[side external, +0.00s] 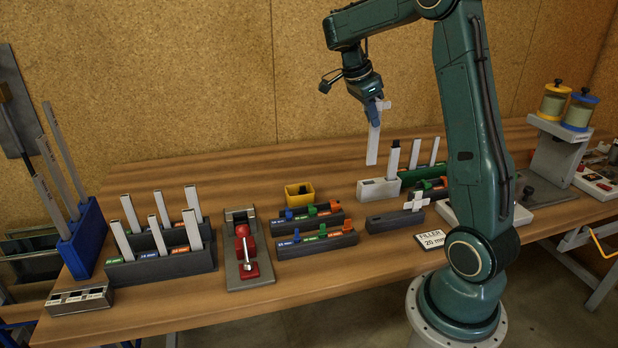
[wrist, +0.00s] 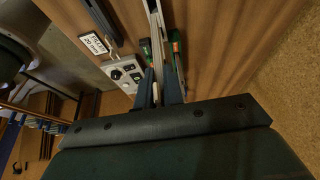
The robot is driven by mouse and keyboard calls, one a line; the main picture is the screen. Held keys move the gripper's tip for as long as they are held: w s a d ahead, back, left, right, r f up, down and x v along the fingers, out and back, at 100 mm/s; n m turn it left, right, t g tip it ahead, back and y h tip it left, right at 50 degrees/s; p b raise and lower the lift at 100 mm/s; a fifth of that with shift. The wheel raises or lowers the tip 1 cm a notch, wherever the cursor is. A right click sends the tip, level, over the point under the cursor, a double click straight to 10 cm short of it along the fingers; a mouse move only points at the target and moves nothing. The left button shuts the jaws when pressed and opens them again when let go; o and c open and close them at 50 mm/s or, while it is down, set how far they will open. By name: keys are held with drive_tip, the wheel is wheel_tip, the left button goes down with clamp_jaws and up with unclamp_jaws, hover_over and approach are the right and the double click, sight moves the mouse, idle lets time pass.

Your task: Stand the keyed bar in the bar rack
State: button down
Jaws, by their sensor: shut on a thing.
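My gripper (side external: 378,106) is shut on a long pale bar, the keyed bar (side external: 373,146), and holds it in the air above the bench, nearly upright with a slight tilt. A small pale piece sticks out at the right of the jaws. In the wrist view the bar (wrist: 154,22) runs away from between the fingers (wrist: 160,92). Below is a pale block (side external: 378,190) with a light bar standing at its right end. Behind it a green rack (side external: 418,176) holds upright bars. Which of these is the bar rack I cannot tell for sure.
A dark block (side external: 392,221) with a pale cross-shaped piece stands in front, near a "FILLER 20 mm" card (side external: 431,239). Dark racks with coloured pieces (side external: 316,244), a yellow bin (side external: 299,194), a red clamp (side external: 245,254) and a rack of bars (side external: 160,264) stand leftward.

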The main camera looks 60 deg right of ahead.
hover_over(368, 153)
drive_tip(key=shift+d+f, duration=0.1)
drive_tip(key=shift+f, duration=5.2)
idle(0.6)
drive_tip(key=c, duration=1.4)
unclamp_jaws()
drive_tip(key=shift+c, duration=0.2)
drive_tip(key=shift+w+r, duration=0.1)
drive_tip(key=v, duration=1.3)
drive_tip(key=shift+r, duration=0.25)
drive_tip(key=shift+w, duration=0.1)
